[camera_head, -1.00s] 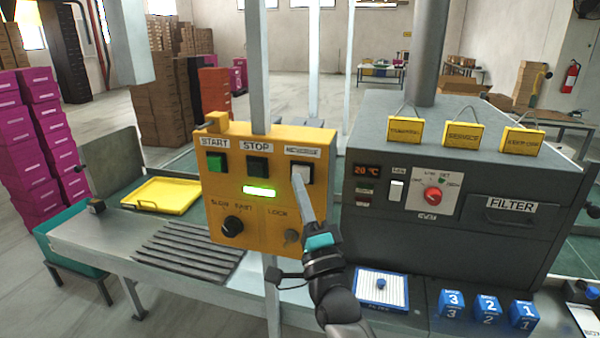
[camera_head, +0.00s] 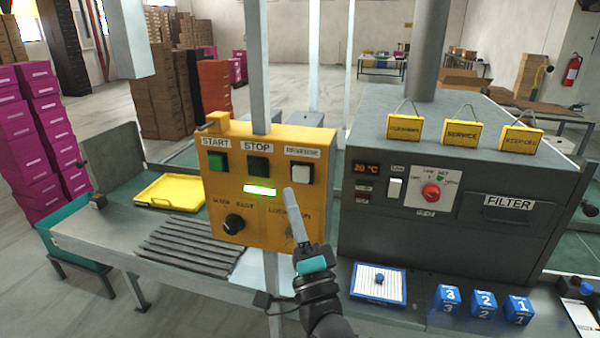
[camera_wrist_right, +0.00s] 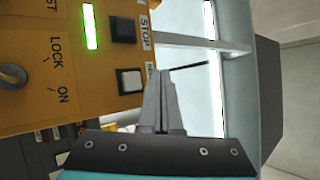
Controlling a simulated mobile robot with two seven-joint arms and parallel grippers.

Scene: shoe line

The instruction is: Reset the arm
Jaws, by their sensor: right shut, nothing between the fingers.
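My right gripper (camera_head: 290,203) is shut and empty. It stands in front of the yellow control panel (camera_head: 228,188), below the white button (camera_head: 301,173) and apart from it. The panel also has a green START button (camera_head: 217,161), a black STOP button (camera_head: 258,167), a lit green bar (camera_head: 260,190) and a black knob (camera_head: 234,223). My fingers partly cover the lock area at the panel's lower right. In the right wrist view, the shut fingers (camera_wrist_right: 168,85) point toward the panel near the white button (camera_wrist_right: 131,81). My left gripper is not in view.
A grey machine (camera_head: 440,240) with a red dial stands at the right. Blue numbered blocks (camera_head: 483,304) and a white-and-blue tray (camera_head: 379,268) are in front of it. A yellow tray (camera_head: 172,182) lies at the left. Magenta boxes (camera_head: 50,125) are stacked beyond.

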